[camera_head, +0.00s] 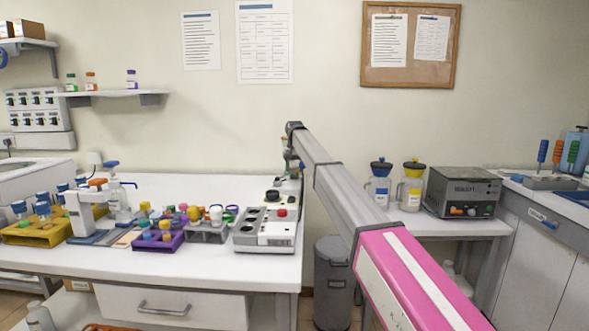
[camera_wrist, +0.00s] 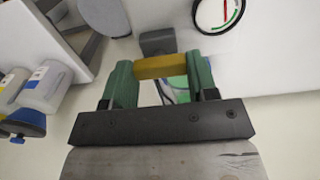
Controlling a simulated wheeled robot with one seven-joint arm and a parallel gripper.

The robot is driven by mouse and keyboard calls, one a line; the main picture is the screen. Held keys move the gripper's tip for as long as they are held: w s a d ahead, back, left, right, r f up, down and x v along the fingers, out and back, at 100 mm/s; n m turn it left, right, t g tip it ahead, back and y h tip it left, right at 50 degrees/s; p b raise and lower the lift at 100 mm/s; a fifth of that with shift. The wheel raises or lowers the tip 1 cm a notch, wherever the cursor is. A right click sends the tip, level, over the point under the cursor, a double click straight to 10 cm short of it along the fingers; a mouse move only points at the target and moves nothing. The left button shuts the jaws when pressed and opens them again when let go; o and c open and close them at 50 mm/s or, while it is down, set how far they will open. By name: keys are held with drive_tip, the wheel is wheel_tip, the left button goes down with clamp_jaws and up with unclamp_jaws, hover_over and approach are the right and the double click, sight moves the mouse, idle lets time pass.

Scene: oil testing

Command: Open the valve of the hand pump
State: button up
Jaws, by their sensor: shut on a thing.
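My gripper (camera_wrist: 159,68) shows in the wrist view with its two green fingers closed on a yellow bar-shaped piece (camera_wrist: 161,66), which spans the gap between the fingertips. It looks like the valve handle of the hand pump. A grey block (camera_wrist: 157,41) sits just beyond the yellow piece. The rest of the pump is mostly hidden by the fingers and the dark gripper body. In the head view my arm reaches to the right back end of the white bench, where the gripper is small and the pump is hard to make out.
The white bench (camera_head: 200,270) carries a grey instrument (camera_head: 265,232), a purple rack (camera_head: 158,242) and a yellow rack (camera_head: 35,232). A grey bin (camera_head: 333,285) stands in the gap to the right. Blue-lidded (camera_head: 380,185) and yellow-lidded (camera_head: 411,186) bottles stand beside a dark box (camera_head: 461,192).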

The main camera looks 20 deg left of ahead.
drive_tip(key=shift+r, duration=0.1)
idle(0.4)
drive_tip(key=o, duration=0.9)
drive_tip(key=shift+o, duration=0.2)
drive_tip(key=shift+r, duration=0.1)
wheel_tip(320, 180, up, 10)
drive_tip(key=shift+r, duration=0.25)
drive_tip(key=shift+s, duration=0.1)
